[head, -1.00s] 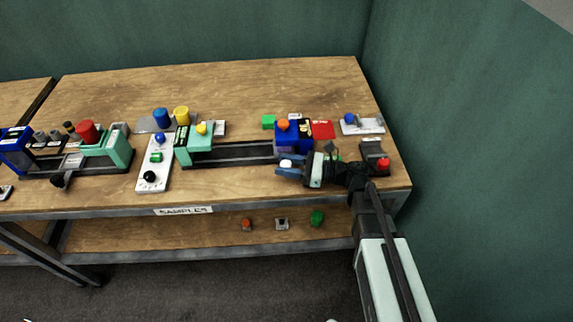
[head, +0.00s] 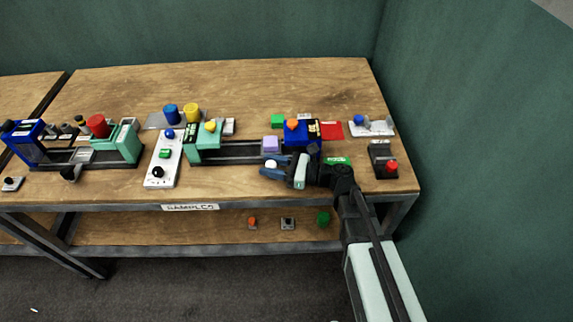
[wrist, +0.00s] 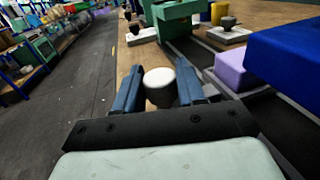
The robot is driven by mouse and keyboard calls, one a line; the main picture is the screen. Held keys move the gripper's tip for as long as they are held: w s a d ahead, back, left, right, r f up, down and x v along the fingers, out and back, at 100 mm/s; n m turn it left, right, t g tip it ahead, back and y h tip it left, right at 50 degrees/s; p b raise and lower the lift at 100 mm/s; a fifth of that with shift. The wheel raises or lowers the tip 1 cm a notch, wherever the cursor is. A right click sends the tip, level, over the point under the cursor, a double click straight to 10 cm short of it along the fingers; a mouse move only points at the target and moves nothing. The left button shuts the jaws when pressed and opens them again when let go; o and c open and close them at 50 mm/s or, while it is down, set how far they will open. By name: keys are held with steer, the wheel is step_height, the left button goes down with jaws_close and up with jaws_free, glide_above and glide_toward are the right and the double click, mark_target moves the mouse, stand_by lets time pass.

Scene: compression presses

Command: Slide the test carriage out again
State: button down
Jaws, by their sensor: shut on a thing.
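The test carriage (wrist: 212,82) lies on the dark rail, with a lilac block (head: 270,145) on it, left of the blue press (head: 303,138). The lilac block (wrist: 232,70) is clear of the blue press (wrist: 290,52) in the wrist view. The carriage's white knob (head: 271,164) is on the near side of the rail. My gripper (wrist: 158,88) is shut on the white knob (wrist: 159,78), with a blue finger on each side. The knob's lower part and its link to the carriage are mostly hidden.
The dark rail (head: 235,150) runs left to a green press (head: 203,142) with a yellow knob. A white control panel (head: 155,178) stands left of it. A box with a red button (head: 391,166) is at right. Bare wood lies behind.

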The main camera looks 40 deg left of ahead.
steer(key=x, duration=0.3)
steer(key=s+x, duration=0.1)
steer(key=x, duration=0.1)
steer(key=shift+s+d, duration=0.1)
steer(key=shift+d, duration=0.1)
steer(key=c, duration=0.8)
jaws_free()
steer(key=shift+d, duration=0.1)
steer(key=v, duration=1.3)
steer(key=shift+w+d, duration=0.2)
steer(key=shift+d, duration=0.1)
